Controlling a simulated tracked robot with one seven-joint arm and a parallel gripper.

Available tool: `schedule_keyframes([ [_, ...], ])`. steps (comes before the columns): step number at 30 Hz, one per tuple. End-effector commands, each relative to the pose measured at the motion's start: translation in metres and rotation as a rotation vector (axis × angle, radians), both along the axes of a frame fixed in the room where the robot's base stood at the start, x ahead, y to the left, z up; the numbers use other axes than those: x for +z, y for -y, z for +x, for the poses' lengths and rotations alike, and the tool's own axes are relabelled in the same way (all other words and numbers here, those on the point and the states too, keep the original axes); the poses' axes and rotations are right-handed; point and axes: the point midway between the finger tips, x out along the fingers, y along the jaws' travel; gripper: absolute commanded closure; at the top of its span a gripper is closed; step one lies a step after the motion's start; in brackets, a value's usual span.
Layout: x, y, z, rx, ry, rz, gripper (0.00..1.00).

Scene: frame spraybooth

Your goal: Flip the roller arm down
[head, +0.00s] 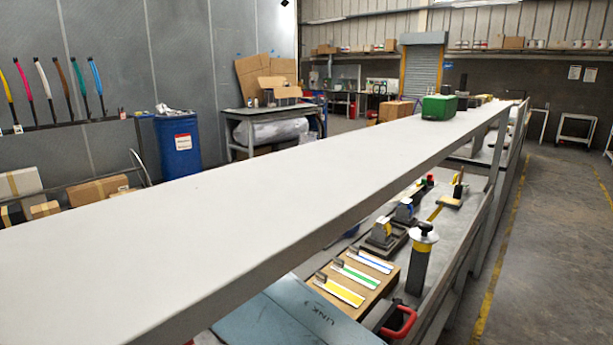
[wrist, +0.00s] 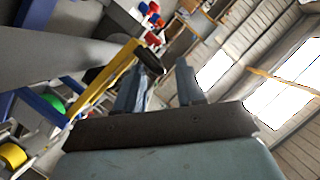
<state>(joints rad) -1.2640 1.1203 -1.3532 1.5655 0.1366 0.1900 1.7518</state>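In the wrist view a yellow bar (wrist: 103,86) with a dark roller-like end (wrist: 149,60) slants up to the right; it looks like the roller arm, raised. My gripper (wrist: 158,76) is open, with two blue-grey fingers spread and nothing visibly held between them. The dark end shows between and beyond the fingertips; I cannot tell whether they touch it. In the head view a small yellow bar (head: 435,212) on the lower bench may be the same arm, but it is too small to be sure. My gripper is out of sight in the head view.
A long grey upper shelf (head: 250,200) runs above the lower bench and hides part of it. A green box (head: 439,107) stands on it.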

Motion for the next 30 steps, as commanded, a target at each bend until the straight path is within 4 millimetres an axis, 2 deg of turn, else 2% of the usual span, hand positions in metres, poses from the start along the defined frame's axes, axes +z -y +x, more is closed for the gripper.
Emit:
schedule_keyframes([
  [6,-0.0038,0.0048,0.0122,-0.001,0.001,0.000,0.62],
  [15,-0.0044,0.0057,0.0134,-0.001,0.001,0.000,0.62],
  [27,-0.0036,0.0048,0.0136,0.001,0.002,0.001,0.99],
  [30,-0.0031,0.0040,0.0137,0.003,0.003,0.001,1.00],
])
